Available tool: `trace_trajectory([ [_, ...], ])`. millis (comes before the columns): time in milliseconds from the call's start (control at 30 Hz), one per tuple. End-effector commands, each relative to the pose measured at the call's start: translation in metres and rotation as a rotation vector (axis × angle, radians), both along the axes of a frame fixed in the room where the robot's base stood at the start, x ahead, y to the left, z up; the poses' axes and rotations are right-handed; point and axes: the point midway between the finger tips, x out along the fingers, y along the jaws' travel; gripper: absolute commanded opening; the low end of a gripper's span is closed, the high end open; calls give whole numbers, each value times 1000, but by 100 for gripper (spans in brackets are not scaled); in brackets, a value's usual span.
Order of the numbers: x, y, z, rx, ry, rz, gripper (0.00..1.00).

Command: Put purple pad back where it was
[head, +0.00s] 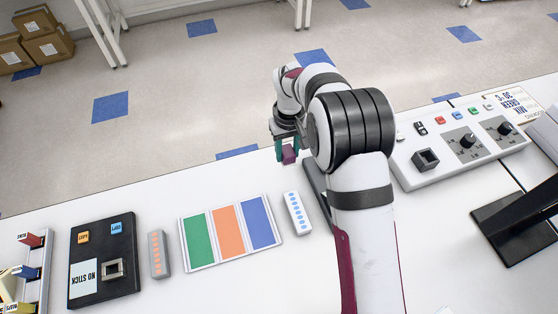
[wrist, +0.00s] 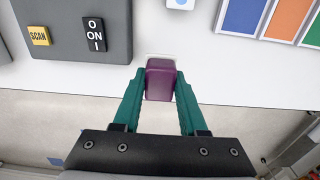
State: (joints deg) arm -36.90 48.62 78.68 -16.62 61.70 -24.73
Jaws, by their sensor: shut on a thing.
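The purple pad (wrist: 160,79) is a small block held between the two teal fingers of my gripper (wrist: 160,90) in the wrist view. In the head view the purple pad (head: 289,155) shows at the tips of my gripper (head: 288,150), near the table's far edge. My gripper is shut on it. A pale patch lies just behind the pad in the wrist view, and I cannot tell what it is. I cannot tell whether the pad touches the table.
A board with green, orange and blue strips (head: 184,244) lies left of my arm, beside a white block with blue dots (head: 297,213). A black NO STICK panel (head: 90,285) is further left. A grey control panel (head: 455,170) stands at right. White table (head: 130,190) is clear behind the board.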

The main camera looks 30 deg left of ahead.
Motion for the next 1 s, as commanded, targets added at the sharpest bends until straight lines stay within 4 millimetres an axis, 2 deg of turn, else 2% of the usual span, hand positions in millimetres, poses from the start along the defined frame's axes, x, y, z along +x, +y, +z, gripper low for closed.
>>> trace_trajectory([
  [33, -1, 10, -6, 0, 0, 3, 0],
  [133, -3, 21, -13, 0, 0, 1, 0],
  [233, -3, 24, -24, -1, 1, 0, 0],
  [400, -4, 23, -54, -1, 1, -2, 0],
  [700, -3, 23, -57, 0, 0, -1, 0],
  [733, -3, 23, -57, 0, 0, -1, 43],
  [900, -3, 23, -57, 0, 0, -1, 72],
  [1000, -3, 23, -57, 0, 0, -1, 72],
])
